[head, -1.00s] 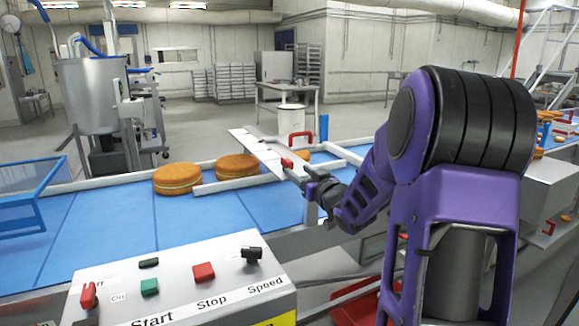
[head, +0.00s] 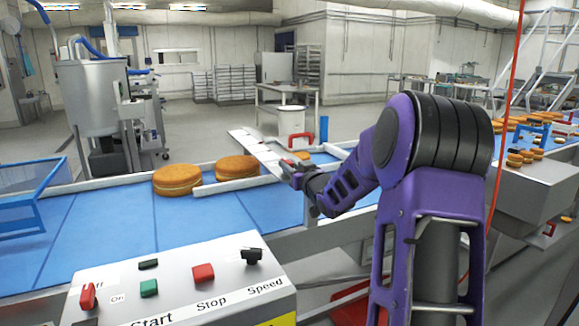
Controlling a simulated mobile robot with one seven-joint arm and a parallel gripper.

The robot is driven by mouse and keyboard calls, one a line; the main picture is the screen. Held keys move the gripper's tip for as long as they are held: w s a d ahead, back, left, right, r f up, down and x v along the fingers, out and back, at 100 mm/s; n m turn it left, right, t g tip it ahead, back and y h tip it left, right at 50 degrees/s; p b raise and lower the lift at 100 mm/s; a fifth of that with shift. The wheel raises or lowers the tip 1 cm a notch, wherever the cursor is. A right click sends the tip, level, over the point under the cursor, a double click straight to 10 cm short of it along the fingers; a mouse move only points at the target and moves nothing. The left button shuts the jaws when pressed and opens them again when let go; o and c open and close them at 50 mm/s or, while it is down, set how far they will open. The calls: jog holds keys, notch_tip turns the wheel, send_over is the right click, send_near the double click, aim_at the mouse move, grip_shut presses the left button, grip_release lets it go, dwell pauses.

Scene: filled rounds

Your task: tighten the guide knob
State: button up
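The guide is a pale metal bar (head: 254,146) that runs out over the blue conveyor belt (head: 105,215). A small red spot, which looks like the guide knob (head: 289,161), shows at the bar's near end, mostly hidden by my gripper. My gripper (head: 289,168) is right at that spot, reached in from the right. Its fingers are small and dark here, so I cannot tell whether they are open, shut or touching the knob. A larger red handle (head: 301,137) stands just behind the bar.
Two golden filled rounds, one left (head: 177,180) and one right (head: 237,167), sit on the belt left of the guide. A control panel (head: 190,295) with a red switch, buttons and a black speed knob is in front. A blue basket (head: 35,200) is at the left.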

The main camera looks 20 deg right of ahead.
grip_shut()
